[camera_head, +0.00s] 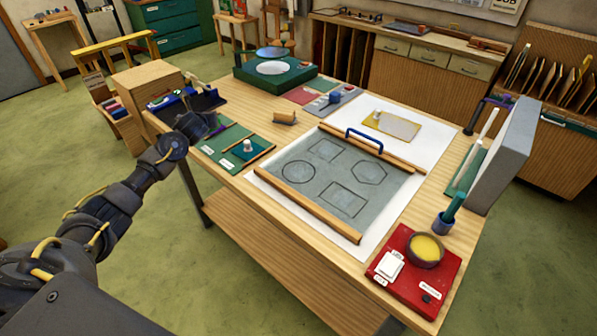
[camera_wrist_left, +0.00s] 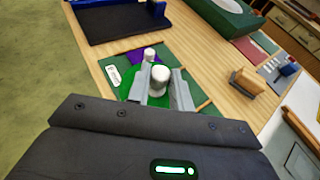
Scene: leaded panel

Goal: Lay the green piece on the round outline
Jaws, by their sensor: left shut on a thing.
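My left gripper (camera_wrist_left: 160,88) is shut on the white knob (camera_wrist_left: 159,78) of the green piece (camera_wrist_left: 152,99), in the left wrist view. The piece is over the green tray (camera_wrist_left: 205,104); I cannot tell whether it touches the tray. In the head view the gripper (camera_head: 205,126) is at the tray's left end, and I cannot make out the held piece there. The round outline (camera_head: 298,172) is drawn on the grey sheet (camera_head: 325,180), at the left among several outlines, and is bare. My right gripper is not in view.
A purple piece (camera_wrist_left: 136,57) with a white knob lies just beyond the held one. Another white knob (camera_head: 247,146) stands in the tray. Wooden bars (camera_head: 305,205) edge the sheet, the far one near a blue handle (camera_head: 364,138). A wooden block (camera_head: 285,117) stands between.

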